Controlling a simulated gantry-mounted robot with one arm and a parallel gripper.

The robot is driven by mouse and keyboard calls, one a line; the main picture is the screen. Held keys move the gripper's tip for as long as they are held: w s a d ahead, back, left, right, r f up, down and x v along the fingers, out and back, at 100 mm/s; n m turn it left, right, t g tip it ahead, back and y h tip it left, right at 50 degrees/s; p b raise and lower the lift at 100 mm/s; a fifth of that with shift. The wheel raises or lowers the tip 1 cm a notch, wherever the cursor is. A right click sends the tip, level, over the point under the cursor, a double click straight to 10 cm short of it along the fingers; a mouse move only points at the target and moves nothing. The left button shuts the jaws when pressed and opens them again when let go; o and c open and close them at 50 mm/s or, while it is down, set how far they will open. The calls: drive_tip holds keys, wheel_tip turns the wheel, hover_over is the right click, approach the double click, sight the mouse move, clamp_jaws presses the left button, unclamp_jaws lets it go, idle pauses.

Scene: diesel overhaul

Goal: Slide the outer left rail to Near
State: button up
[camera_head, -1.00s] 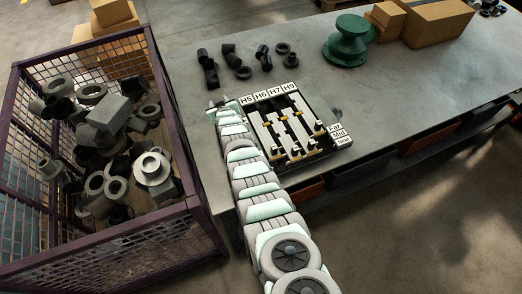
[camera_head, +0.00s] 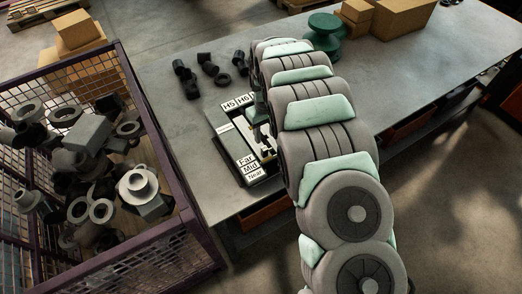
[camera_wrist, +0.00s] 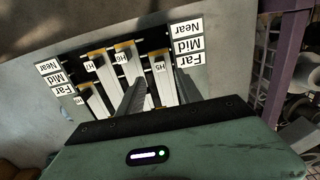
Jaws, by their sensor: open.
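The rail unit (camera_head: 218,117) lies on the bench, partly hidden behind my arm in the head view. It has several pale rails in dark slots, with tags such as H5 (camera_head: 228,105) and Far, Mid, Near plates (camera_head: 250,168). In the wrist view the unit appears turned round, with the H5 rail (camera_wrist: 158,88) rightmost, beside the Near, Mid, Far plates (camera_wrist: 188,44). Yellow pieces (camera_wrist: 125,42) show toward the Near side. My gripper (camera_wrist: 152,82) is open above the unit, its dark fingers apparently either side of the H5 rail. Contact cannot be told.
Dark loose parts (camera_head: 210,68) lie on the bench behind the unit. A green flanged part (camera_head: 322,38) and cardboard boxes (camera_head: 402,16) stand at the back. A purple-framed mesh crate (camera_head: 165,160) full of metal parts stands at the left.

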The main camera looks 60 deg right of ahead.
sight(264, 148)
wheel_tip(264, 148, down, 10)
drive_tip(key=shift+p, duration=0.7)
clamp_jaws()
idle(1.3)
